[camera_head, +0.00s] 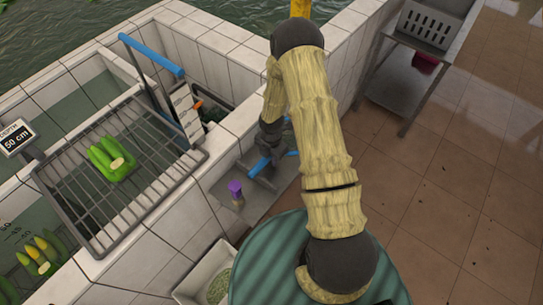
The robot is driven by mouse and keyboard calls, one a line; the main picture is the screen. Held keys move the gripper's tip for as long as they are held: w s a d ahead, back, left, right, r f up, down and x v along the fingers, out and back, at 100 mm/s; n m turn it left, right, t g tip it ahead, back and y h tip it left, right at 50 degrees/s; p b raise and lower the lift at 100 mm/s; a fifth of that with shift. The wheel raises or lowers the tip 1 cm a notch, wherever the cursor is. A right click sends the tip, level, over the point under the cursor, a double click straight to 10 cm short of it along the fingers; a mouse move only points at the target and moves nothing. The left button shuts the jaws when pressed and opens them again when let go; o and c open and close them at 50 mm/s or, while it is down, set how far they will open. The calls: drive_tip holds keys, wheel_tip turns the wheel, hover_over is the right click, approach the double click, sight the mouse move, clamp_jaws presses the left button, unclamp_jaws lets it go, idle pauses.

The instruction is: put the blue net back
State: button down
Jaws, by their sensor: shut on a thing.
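My gripper (269,142) is a dark shape below my straw-coloured forearm, low beside the tiled wall. It is shut on a blue thing, which I take to be the blue net (259,168). Blue pieces show just below and to the right of the jaws. The net's mesh cannot be made out, and my arm hides part of it. The exact grip is too small to see.
A blue bar (151,55) stands over the tiled tank at upper left. A wire rack (95,225) there holds green cucumber-like fruit (111,158). A purple-topped object (235,188) stands near my gripper. A metal stand (398,95) is at right.

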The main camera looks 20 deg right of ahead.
drive_tip(key=shift+f, duration=0.15)
drive_tip(key=c, duration=1.2)
unclamp_jaws()
wheel_tip(320, 180, up, 12)
drive_tip(key=shift+w+d+r+b, duration=0.1)
drive_tip(key=shift+r+b, duration=0.1)
drive_tip(key=shift+b, duration=0.35)
drive_tip(key=shift+r, duration=0.1)
